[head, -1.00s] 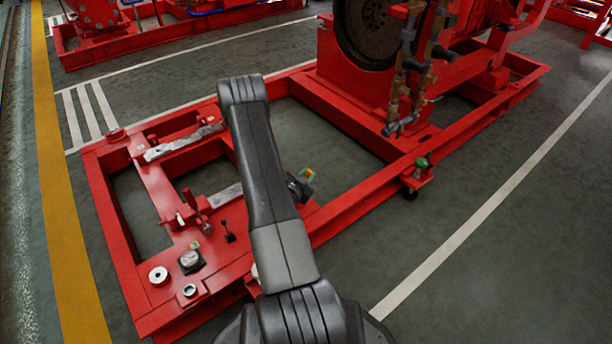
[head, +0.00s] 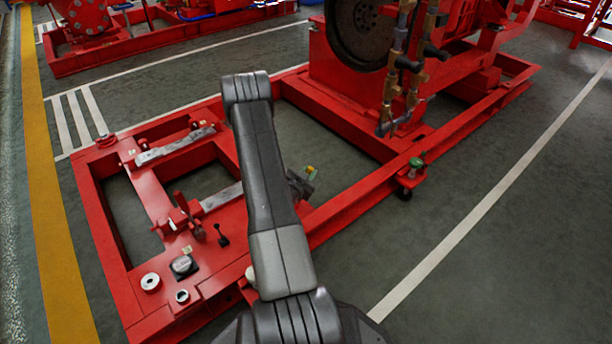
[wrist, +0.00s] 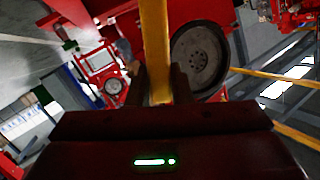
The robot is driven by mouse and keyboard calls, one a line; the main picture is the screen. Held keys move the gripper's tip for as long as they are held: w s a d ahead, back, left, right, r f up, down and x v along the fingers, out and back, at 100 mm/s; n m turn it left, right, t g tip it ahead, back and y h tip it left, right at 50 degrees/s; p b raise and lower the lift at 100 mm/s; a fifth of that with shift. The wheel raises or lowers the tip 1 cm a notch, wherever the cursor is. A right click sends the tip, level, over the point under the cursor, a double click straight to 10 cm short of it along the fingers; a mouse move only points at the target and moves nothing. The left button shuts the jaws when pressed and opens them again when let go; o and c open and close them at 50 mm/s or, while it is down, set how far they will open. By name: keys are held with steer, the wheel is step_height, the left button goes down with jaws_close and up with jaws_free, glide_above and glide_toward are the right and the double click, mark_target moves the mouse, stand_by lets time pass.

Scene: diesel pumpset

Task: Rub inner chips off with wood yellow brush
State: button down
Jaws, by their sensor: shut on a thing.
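My gripper (wrist: 160,88) is shut on the yellow brush (wrist: 155,45), whose flat yellow handle runs up out of the wrist view between the fingers. In the head view my gripper (head: 302,184) is partly hidden behind my own arm, over the opening of the red skid frame. The brush's bristles cannot be made out. No chips can be made out in either view.
The red skid frame (head: 100,220) carries a white ring (head: 150,282), a dark box (head: 183,267), a small ring (head: 182,296) and upright levers (head: 222,236). A big dark flywheel (head: 357,32) stands on the skid behind. Grey floor is clear at right.

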steer(key=shift+s+d+f+b, duration=0.1)
steer(key=shift+s+d+b, duration=0.2)
steer(key=shift+s, duration=0.1)
stand_by(2.0)
steer(key=shift+w+a, duration=0.6)
steer(key=shift+w, duration=0.25)
steer(key=shift+r, duration=0.2)
stand_by(1.7)
